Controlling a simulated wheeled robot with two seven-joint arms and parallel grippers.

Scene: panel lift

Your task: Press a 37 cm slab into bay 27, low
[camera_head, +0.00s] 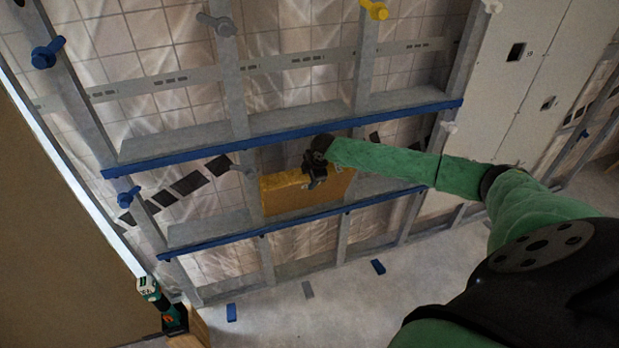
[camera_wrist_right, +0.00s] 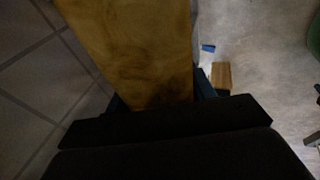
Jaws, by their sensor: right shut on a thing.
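A yellow-brown wooden slab (camera_head: 285,194) is in the lower row of the metal stud frame in the head view, between two studs and above the lower blue rail (camera_head: 290,222). My right gripper (camera_head: 315,172) is shut on the slab at its upper edge. The slab (camera_wrist_right: 135,45) also fills the upper middle of the right wrist view, with the dark gripper (camera_wrist_right: 155,108) at its near end. Whether the slab is fully seated against the wall is not clear. No bay number is readable at the slab. My left gripper is not in view.
An upper blue rail (camera_head: 290,135) crosses the frame above the slab. Blue, grey and yellow knobs stick out from the studs. White panels (camera_head: 535,80) cover the right side. A drill (camera_head: 160,300) stands at lower left near a wooden block. Blue and grey pieces lie on the floor.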

